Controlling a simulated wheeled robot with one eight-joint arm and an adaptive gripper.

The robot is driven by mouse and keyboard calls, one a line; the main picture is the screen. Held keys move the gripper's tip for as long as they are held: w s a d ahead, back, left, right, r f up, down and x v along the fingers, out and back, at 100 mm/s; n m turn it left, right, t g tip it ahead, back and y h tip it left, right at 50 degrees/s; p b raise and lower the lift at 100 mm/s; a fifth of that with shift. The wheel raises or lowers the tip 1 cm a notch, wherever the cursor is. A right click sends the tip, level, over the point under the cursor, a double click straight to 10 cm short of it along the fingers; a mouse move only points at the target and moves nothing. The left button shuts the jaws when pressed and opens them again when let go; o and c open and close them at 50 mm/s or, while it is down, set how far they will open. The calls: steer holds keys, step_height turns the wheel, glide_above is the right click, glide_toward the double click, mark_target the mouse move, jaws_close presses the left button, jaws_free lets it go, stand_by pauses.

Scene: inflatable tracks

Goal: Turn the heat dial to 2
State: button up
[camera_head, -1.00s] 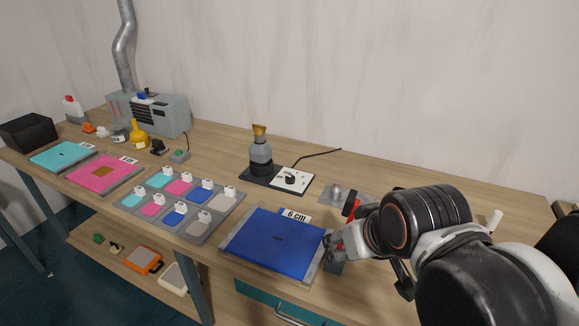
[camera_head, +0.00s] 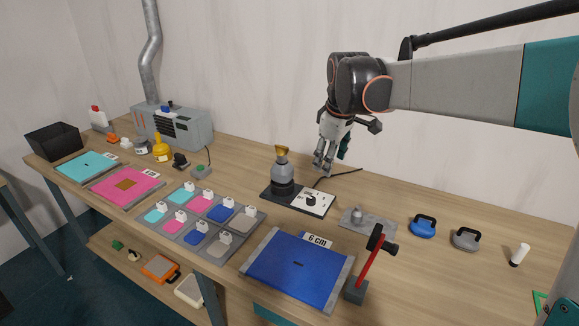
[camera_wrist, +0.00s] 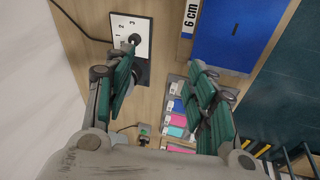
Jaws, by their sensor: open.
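The heat dial is a black knob (camera_head: 311,200) on a white panel (camera_head: 322,204) with numbers, right of a dark base that carries a grey heater with a brass top (camera_head: 281,170). In the wrist view the knob (camera_wrist: 134,39) shows on the white panel (camera_wrist: 122,47) at the upper left, with the digits 1, 2 and 3 beside it. Which mark the knob points to is too small to tell. My gripper (camera_head: 323,168) is open and empty, pointing down above and behind the panel. In the wrist view its green-padded fingers (camera_wrist: 165,90) are wide apart, with nothing between them.
A black cable (camera_head: 345,172) runs behind the panel. A blue mat (camera_head: 297,270) with a 6 cm label lies in front.

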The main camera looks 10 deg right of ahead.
steer(key=w+f+n+g, duration=0.1)
steer(key=w+f+n, duration=0.4)
steer(key=w, duration=0.6)
steer(key=n+g+p, duration=0.1)
steer(key=n+g, duration=0.1)
glide_toward(311, 198)
step_height(311, 198, down, 9)
steer(key=b, duration=0.3)
steer(key=shift+w, duration=0.15)
steer(key=shift+c, duration=0.6)
steer(key=c, duration=0.9)
